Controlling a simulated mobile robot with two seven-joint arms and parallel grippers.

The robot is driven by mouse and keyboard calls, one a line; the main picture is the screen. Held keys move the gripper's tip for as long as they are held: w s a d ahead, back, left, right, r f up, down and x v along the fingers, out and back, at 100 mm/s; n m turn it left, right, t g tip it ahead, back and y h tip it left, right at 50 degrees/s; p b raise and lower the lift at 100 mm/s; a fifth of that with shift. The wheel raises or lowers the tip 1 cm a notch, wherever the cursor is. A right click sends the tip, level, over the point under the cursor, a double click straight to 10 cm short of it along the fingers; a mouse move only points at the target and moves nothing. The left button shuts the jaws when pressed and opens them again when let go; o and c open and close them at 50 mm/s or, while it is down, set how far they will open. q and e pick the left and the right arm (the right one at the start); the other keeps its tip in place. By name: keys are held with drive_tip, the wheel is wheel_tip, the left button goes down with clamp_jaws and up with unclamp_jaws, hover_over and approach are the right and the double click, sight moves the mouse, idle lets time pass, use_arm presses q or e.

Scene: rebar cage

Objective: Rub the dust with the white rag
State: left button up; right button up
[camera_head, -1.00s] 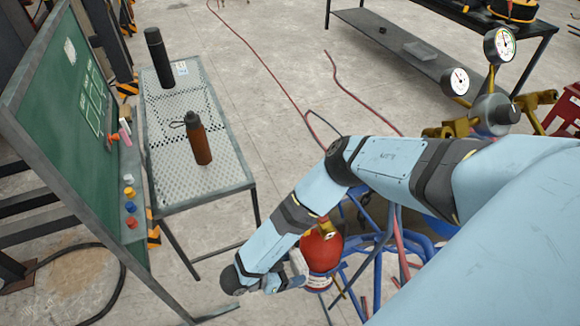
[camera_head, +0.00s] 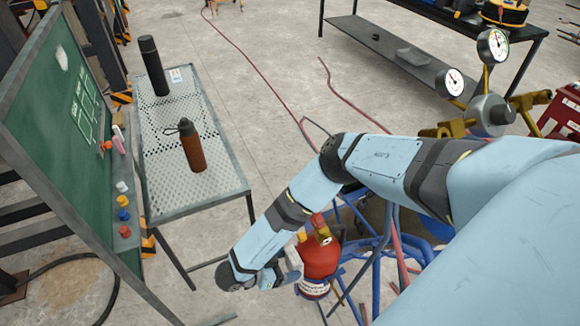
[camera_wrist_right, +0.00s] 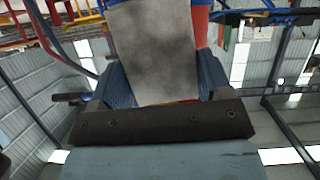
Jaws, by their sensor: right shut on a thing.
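My right gripper (camera_head: 284,276) is low in the middle of the head view, pointing down beside a red extinguisher. In the right wrist view its two blue fingers are shut on a flat, pale grey-white piece with darker smudges, which looks like the white rag (camera_wrist_right: 155,50). In the head view the rag is hard to make out at the gripper. A pale smudge, possibly the dust (camera_head: 62,58), shows on the upper part of the green board (camera_head: 50,130) at the left. The gripper is well apart from the board. My left gripper is out of view.
A perforated metal table (camera_head: 215,180) beside the board carries a black bottle (camera_head: 152,65) and a brown bottle (camera_head: 191,150). The red extinguisher (camera_head: 320,260) and a blue frame (camera_head: 376,265) crowd my right arm.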

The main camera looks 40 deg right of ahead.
drive_tip(key=w+b, duration=0.1)
drive_tip(key=w+d, duration=0.1)
drive_tip(key=w, duration=0.1)
drive_tip(key=shift+w+b, duration=0.15)
drive_tip(key=shift+b, duration=0.2)
drive_tip(key=shift+s+a+r+p, duration=0.1)
drive_tip(key=shift+s+p, duration=0.2)
drive_tip(key=shift+s, duration=0.2)
drive_tip(key=shift+s+a+r+p, duration=0.1)
drive_tip(key=shift+s+p, duration=0.2)
drive_tip(key=shift+s, duration=0.15)
drive_tip(key=s, duration=0.2)
drive_tip(key=s+a+p, duration=0.1)
drive_tip(key=s, duration=0.1)
drive_tip(key=shift+s+f, duration=0.2)
drive_tip(key=shift+s, duration=0.1)
